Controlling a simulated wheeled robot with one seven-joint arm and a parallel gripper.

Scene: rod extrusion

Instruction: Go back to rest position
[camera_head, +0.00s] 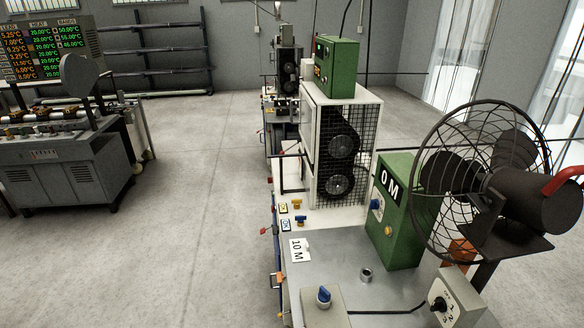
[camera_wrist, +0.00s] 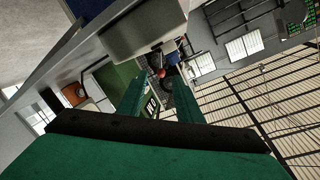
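My gripper (camera_wrist: 158,82) shows only in the wrist view. Its two green fingers stand apart with a gap between them, and I see nothing held in the gap. The wrist view is steeply tilted. A pale grey box-like part (camera_wrist: 143,30) lies at its upper middle, close to the camera. Between and beyond the fingers are dark machine parts and a small red spot (camera_wrist: 161,74). My arm and gripper are not visible in the head view.
In the head view, a machine line with a grey bench (camera_head: 240,290), a green box (camera_head: 400,225) and a caged fan (camera_head: 480,180) fills the right. A grey console (camera_head: 60,170) stands left. Clear concrete floor (camera_head: 200,200) lies between them. Empty racks (camera_head: 160,55) stand behind.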

